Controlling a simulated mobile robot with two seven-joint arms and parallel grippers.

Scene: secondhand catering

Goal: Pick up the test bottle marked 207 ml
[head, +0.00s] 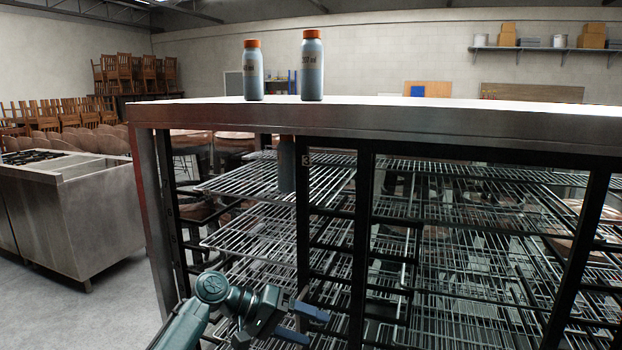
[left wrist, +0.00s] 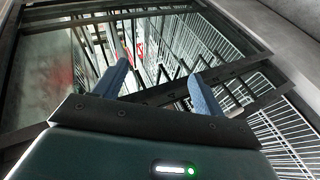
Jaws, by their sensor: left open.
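The bottle marked 207 ml (head: 312,72) is grey-blue with an orange cap. It stands upright on the steel top (head: 400,117) of the rack. A similar, shorter-looking bottle (head: 253,78) stands to its left, its marking only partly readable. Another grey bottle (head: 287,165) shows inside the rack below the top, its upper end hidden. My left gripper (head: 310,325) is open and empty, low in front of the rack and well below the bottles. Its blue fingers are spread in the left wrist view (left wrist: 159,75), with no bottle there. My right gripper is out of view.
The rack has black uprights (head: 363,240) and several wire shelves (head: 470,260) right by my left gripper. The steel top is clear to the right of the bottles. A steel cooking unit (head: 85,215) stands at the left, with open floor (head: 110,300) before it.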

